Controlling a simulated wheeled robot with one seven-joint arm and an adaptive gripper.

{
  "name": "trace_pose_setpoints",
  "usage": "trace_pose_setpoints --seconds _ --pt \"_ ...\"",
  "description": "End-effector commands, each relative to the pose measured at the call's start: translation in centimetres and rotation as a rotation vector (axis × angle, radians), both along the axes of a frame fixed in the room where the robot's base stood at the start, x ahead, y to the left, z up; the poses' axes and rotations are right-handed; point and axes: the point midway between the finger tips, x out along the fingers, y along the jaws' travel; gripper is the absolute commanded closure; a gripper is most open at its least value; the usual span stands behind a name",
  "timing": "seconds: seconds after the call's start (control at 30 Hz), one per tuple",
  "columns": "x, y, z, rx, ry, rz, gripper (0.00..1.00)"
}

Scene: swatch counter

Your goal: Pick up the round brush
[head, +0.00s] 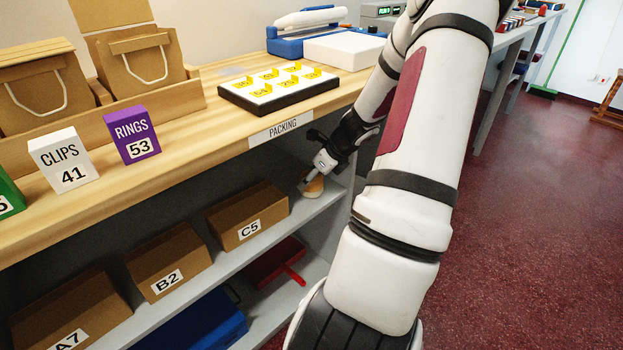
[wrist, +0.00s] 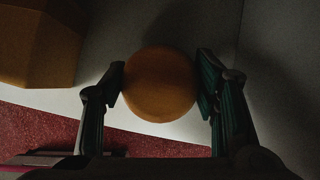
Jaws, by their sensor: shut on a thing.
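The round brush (wrist: 158,85) shows in the wrist view as a round, orange-brown wooden top between my two fingers. In the head view the brush (head: 313,188) is a small tan shape at the right end of the grey shelf under the counter. My gripper (head: 308,180) reaches in under the counter edge from the right, over the brush. In the wrist view my gripper (wrist: 160,88) has a finger on each side of the brush and is shut on it. The underside of the brush is hidden, and I cannot tell whether it touches the shelf.
The C5 box (head: 247,215) stands on the shelf left of the brush, and its corner shows in the wrist view (wrist: 38,42). The B2 box (head: 170,262) is further left. The counter (head: 215,125) is above. A red item (head: 277,262) lies on the lower shelf.

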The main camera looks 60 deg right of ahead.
Motion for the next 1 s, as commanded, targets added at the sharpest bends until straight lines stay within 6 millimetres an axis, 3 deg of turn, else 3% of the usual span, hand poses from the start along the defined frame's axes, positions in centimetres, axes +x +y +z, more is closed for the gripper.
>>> trace_pose_setpoints --seconds 0.1,0.17,0.7,1.0 --pt "-0.2 0.0 1.2 0.0 0.0 -0.001 0.76" --pt "-1.5 -0.1 0.9 0.002 0.001 -0.005 0.76" --pt "-14.3 0.5 1.0 0.001 0.001 -0.004 0.76" --pt "-17.7 0.7 0.9 0.001 0.0 -0.001 0.76"
